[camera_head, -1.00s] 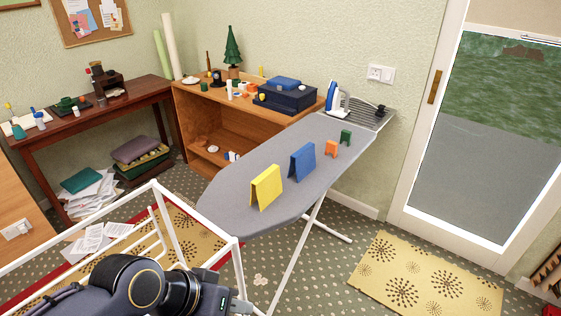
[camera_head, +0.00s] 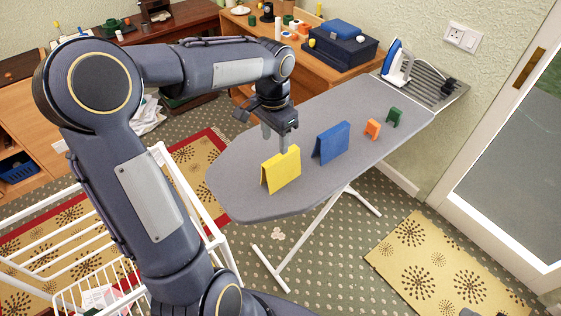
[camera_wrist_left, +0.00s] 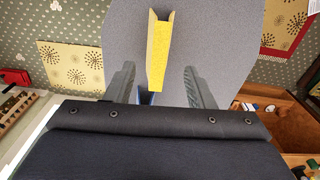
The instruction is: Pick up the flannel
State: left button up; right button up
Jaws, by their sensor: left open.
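The flannel appears to be one of the folded cloths standing like tents on the ironing board (camera_head: 240,195). My left gripper (camera_head: 275,140) is just above the yellow cloth, fingers pointing down, open and empty. In the left wrist view the yellow cloth (camera_wrist_left: 158,55) lies between the lines of the two spread fingers (camera_wrist_left: 160,85). I cannot tell whether the fingers touch it. My right gripper is out of view.
Small orange (camera_head: 372,128) and green (camera_head: 394,116) folded pieces stand farther along the board. An iron (camera_head: 397,62) rests at its far end. A white drying rack (camera_head: 185,205) stands at the front left, beneath my arm. A cluttered wooden cabinet (camera_head: 330,80) stands behind the board.

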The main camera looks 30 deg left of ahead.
aim_at(281, 156)
pick_arm(q)
jog(key=shift+w+a+f, duration=0.15)
jog(key=shift+w+f, duration=0.2)
jog(key=shift+w, duration=0.3)
jog(key=shift+w+f, duration=0.15)
jog(key=shift+f, duration=0.2)
jog(key=f, duration=0.2)
jog(key=f+p, duration=0.1)
jog(key=f, duration=0.1)
jog(key=d+f, duration=0.1)
jog(key=f, duration=0.2)
jog(key=shift+w+f, duration=0.1)
jog(key=c, duration=0.9)
